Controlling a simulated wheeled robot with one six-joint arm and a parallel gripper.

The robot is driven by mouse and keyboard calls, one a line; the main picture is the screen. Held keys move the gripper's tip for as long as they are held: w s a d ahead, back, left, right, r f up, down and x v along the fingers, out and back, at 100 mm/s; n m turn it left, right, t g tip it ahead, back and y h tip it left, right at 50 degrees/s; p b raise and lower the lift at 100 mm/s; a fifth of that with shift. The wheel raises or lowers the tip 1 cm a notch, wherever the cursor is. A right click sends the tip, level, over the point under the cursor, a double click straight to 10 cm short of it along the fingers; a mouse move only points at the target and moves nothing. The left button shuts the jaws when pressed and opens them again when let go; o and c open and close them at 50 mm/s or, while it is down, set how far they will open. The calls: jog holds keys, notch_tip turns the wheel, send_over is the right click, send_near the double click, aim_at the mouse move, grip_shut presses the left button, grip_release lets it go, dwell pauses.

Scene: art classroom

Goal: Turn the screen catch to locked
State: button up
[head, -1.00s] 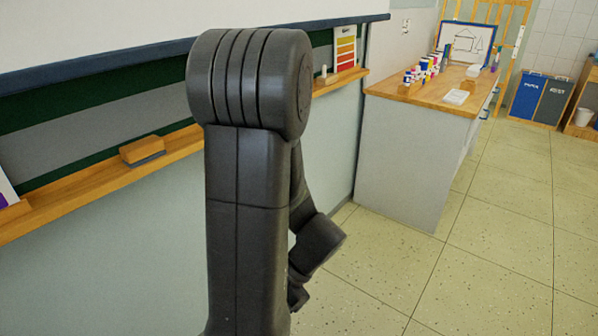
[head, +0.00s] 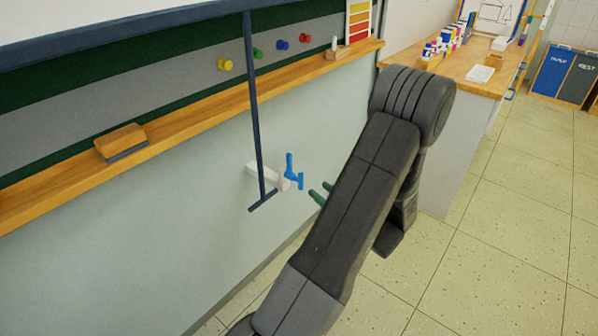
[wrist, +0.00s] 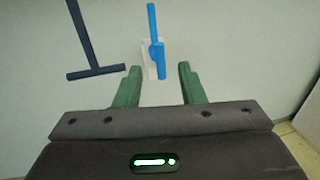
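The screen catch is a blue lever (head: 291,172) on a white mount (head: 266,176) on the wall below the ledge. A dark pull bar (head: 262,200) hangs from the screen edge just left of it. My gripper (head: 321,193) has green fingers and is to the right of the lever, partly hidden by my arm. In the wrist view the blue lever (wrist: 158,45) stands upright between and beyond the fingertips (wrist: 158,70). The fingers are apart and empty. I cannot see them touching the lever.
A wooden ledge (head: 200,118) with an eraser (head: 121,141) runs along the wall above the catch. Several coloured magnets (head: 257,54) are on the grey strip. A cabinet (head: 452,150) with paints on top stands right. The floor (head: 500,240) at right is clear.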

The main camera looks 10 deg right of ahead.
aim_at(302, 177)
jog(key=x, duration=1.1)
jog(key=shift+w+a, duration=0.15)
jog(key=shift+w, duration=0.05)
jog(key=shift+c, duration=0.3)
grip_shut()
